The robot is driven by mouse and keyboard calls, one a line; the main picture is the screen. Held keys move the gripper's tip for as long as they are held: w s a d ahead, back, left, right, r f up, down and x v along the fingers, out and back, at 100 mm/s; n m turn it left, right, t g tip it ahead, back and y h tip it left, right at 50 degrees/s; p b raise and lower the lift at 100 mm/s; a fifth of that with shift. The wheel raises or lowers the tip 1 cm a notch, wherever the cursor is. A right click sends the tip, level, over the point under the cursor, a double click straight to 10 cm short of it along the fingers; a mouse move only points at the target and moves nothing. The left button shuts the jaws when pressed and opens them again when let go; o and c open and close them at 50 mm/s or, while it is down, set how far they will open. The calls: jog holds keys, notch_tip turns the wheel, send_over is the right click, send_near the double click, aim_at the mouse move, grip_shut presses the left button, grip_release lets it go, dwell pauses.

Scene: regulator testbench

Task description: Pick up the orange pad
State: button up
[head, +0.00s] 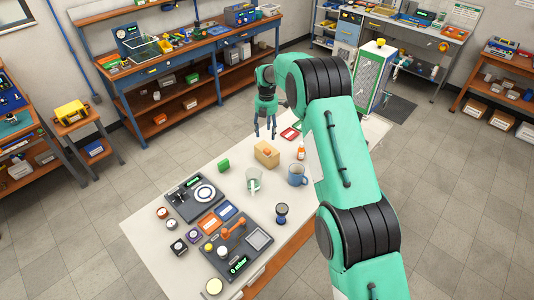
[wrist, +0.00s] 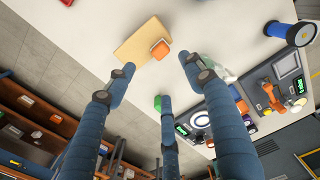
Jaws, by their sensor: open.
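A flat orange pad (head: 210,222) lies on the white table beside a blue pad (head: 227,211), between the round-dial device and the tester with the orange handset. A smaller orange block (head: 267,149) sits on a tan block (head: 262,160); in the wrist view this orange block (wrist: 160,49) and the tan block (wrist: 135,45) show near the fingertips. I cannot tell for certain which orange piece is the pad. My gripper (head: 265,134) is open and empty, its fingers spread, above the far part of the table beyond the tan block. In the wrist view the gripper (wrist: 160,78) holds nothing.
A green block (head: 224,165), a clear cup (head: 253,180), a blue mug (head: 297,175), an orange-and-white bottle (head: 301,152) and a dark blue cylinder (head: 281,213) stand on the table. The dial device (head: 195,197) and tester (head: 238,250) fill the near part.

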send_over(267, 150)
notch_tip(267, 150, down, 8)
jog(key=shift+a+r+p, duration=0.1)
jog(key=shift+r+p, duration=0.05)
jog(key=shift+p, duration=0.25)
jog(key=shift+f+p, duration=0.65)
jog(key=shift+f, duration=2)
jog(key=c, duration=1.1)
jog(key=shift+r, duration=0.15)
